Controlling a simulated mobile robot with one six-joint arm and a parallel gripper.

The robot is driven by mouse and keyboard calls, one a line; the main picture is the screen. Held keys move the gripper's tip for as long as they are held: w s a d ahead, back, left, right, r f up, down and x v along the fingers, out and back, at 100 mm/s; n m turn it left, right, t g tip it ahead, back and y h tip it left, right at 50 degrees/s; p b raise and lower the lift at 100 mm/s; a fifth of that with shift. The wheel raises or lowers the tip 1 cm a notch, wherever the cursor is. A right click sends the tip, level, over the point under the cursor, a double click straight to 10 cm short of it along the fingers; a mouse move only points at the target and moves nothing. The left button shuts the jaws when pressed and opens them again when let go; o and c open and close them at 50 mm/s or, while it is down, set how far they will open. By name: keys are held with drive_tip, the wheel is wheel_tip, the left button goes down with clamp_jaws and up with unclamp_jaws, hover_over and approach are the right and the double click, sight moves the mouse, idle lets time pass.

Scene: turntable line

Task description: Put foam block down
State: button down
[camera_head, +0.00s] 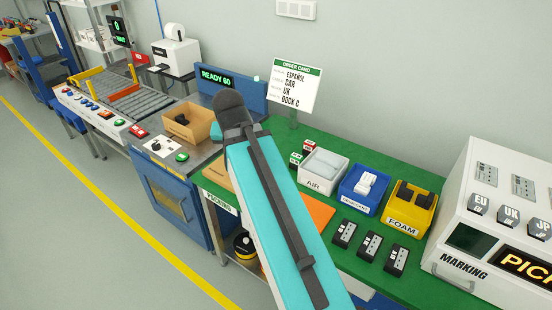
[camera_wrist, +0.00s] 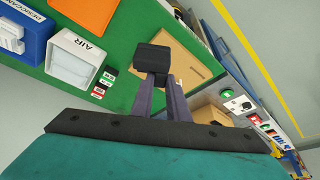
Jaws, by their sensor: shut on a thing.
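My gripper (camera_wrist: 165,92) is shut on a dark foam block (camera_wrist: 153,57) in the wrist view. The block is held at the fingertips and appears above the green bench, beside a flat brown cardboard piece (camera_wrist: 190,58). In the head view my teal arm crosses the middle and the gripper and held block cannot be made out. A yellow FOAM bin (camera_head: 399,226) on the bench holds dark blocks (camera_head: 405,193). An open cardboard box (camera_head: 203,122) stands on the turntable station at left, with something dark (camera_head: 181,118) inside. The box partly shows in the wrist view (camera_wrist: 208,114).
The AIR bin (camera_head: 320,185) and blue DESICCANT bin (camera_head: 352,200) stand left of the foam bin. An orange mat (camera_head: 319,211) and several dark devices (camera_head: 370,245) lie on the bench. The order card (camera_head: 297,86) reads ESPAÑOL, CAR, UK, DOCK C. A marking machine (camera_head: 490,225) stands at right.

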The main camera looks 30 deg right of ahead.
drive_tip(key=w+a+r+n+y, duration=0.1)
drive_tip(key=w+a+r+n, duration=0.1)
drive_tip(key=a, duration=0.5)
drive_tip(key=w+a+r+n+y, duration=0.1)
drive_tip(key=w+a+n, duration=0.1)
drive_tip(key=a+n, duration=0.3)
drive_tip(key=a, duration=0.2)
drive_tip(key=shift+a+r+t+y, duration=0.4)
drive_tip(key=shift+w, duration=0.2)
